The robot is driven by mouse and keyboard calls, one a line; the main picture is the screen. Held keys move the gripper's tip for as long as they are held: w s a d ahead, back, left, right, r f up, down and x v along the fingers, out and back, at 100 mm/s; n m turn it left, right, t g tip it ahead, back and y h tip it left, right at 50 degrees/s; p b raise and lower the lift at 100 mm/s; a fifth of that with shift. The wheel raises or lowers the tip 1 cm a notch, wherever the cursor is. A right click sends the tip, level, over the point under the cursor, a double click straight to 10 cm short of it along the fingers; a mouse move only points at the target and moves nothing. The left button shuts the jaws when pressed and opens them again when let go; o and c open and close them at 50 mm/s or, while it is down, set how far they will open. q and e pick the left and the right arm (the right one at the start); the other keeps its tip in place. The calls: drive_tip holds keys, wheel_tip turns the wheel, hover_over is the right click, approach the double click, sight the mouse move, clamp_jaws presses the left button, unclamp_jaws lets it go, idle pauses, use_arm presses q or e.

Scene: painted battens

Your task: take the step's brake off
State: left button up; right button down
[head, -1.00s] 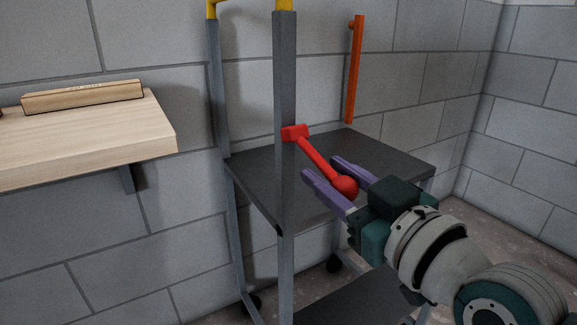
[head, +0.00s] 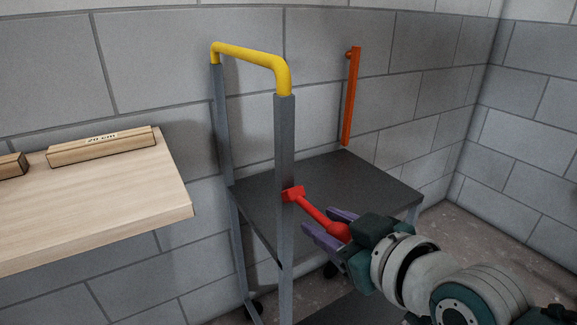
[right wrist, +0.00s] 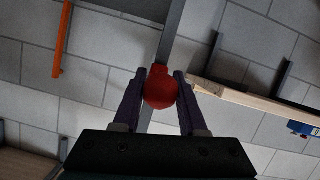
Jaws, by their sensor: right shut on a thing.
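The step (head: 284,170) is a dark grey wheeled frame with a flat deck (head: 360,185) and a yellow handrail (head: 250,53) on top. Its brake lever (head: 312,209) is red, fixed to the near post, and slopes down to the right to a round knob. My right gripper (head: 318,220), with purple fingers, is shut on the knob. In the right wrist view the red knob (right wrist: 160,92) sits between the two fingers, hiding most of the lever behind it. My left gripper is not in view.
A pale wooden shelf (head: 110,205) with wooden blocks (head: 100,146) stands at the left. An orange bar (head: 351,97) is on the block wall behind the deck. Bare floor (head: 465,235) shows at the right. The deck is empty.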

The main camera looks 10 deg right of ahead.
sight(321, 215)
drive_tip(key=r+g+p, duration=0.1)
drive_tip(key=p, duration=0.2)
drive_tip(key=w+r+g+h+p, duration=0.1)
drive_tip(key=r+g+p, duration=0.1)
drive_tip(key=p, duration=0.1)
drive_tip(key=r+g+p, duration=0.2)
drive_tip(key=p, duration=0.1)
drive_tip(key=shift+w+a+h, duration=0.25)
drive_tip(key=shift+h, duration=0.05)
drive_tip(key=shift+w+a+r+g+h+p, duration=0.15)
drive_tip(key=shift+w+r+g+h+p, duration=0.3)
drive_tip(key=shift+g+p, duration=0.35)
drive_tip(key=shift+w+a+r+y+p, duration=0.3)
drive_tip(key=shift+w+r, duration=0.2)
drive_tip(key=shift+r, duration=0.15)
drive_tip(key=shift+d+f, duration=0.1)
